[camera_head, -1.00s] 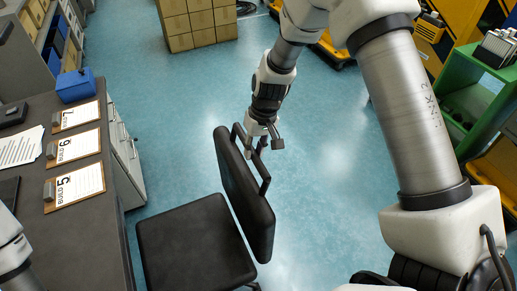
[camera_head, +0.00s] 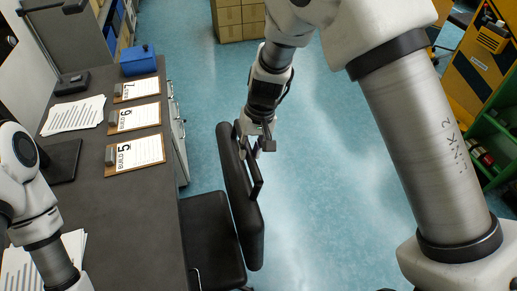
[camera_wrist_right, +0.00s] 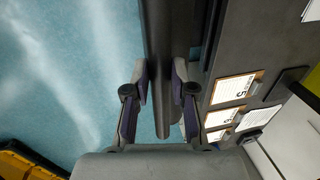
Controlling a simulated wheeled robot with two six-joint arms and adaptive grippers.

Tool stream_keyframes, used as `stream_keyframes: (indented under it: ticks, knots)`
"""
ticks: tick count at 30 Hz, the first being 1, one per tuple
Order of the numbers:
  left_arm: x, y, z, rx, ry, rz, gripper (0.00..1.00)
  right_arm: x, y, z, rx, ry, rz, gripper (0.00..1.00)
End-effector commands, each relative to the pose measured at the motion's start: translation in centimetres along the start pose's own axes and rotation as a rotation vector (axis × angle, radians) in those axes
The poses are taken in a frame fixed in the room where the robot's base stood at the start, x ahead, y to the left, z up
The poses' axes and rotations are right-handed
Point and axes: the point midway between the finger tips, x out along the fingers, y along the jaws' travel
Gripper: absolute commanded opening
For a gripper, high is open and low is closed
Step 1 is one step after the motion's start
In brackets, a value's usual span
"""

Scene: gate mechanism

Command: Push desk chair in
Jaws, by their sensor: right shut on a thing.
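The black desk chair has its seat (camera_head: 212,240) close against the desk's right edge, with the seat's left side at or slightly under that edge; I cannot tell exactly. Its upright backrest (camera_head: 238,190) stands on the side away from the desk and has a handle bar (camera_head: 256,176) behind it. My right gripper (camera_head: 258,147) is at the top end of the backrest, shut on the handle. In the right wrist view my gripper's fingers (camera_wrist_right: 160,88) lie on both sides of a dark bar. My left arm shows at the lower left, but its gripper is out of view.
The grey desk (camera_head: 125,205) carries clipboards (camera_head: 140,152), papers (camera_head: 72,115) and a blue box (camera_head: 138,61). Drawers (camera_head: 177,130) stand under its far part. Cardboard boxes (camera_head: 240,20) are at the back. The blue floor (camera_head: 335,190) right of the chair is clear.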

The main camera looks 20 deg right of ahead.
Motion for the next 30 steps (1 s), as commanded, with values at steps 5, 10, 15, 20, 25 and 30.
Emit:
stream_keyframes:
  ticks: [5,10,15,20,25,30]
  knots:
    - [0.1,0.0,0.0,0.000,0.000,0.000,0.00,0.1,-0.1,0.0,0.004,-0.001,-0.002,0.00]
    - [0.1,0.0,0.0,0.000,0.000,0.000,0.00,0.1,-0.1,0.0,0.004,-0.001,-0.002,0.38]
    - [0.0,0.0,0.0,0.000,0.000,0.000,0.00,0.1,-0.1,0.0,0.003,-0.001,-0.002,0.49]
    - [0.0,0.0,0.0,0.000,0.000,0.000,0.00,0.0,-0.1,0.0,0.003,0.000,-0.002,0.49]
    - [0.0,0.0,0.0,0.000,0.000,0.000,0.00,-1.9,-0.2,-0.1,0.002,0.003,-0.003,0.49]
    - [0.0,0.0,0.0,0.000,0.000,0.000,0.00,-6.2,-0.3,-0.2,0.001,0.004,-0.002,0.49]
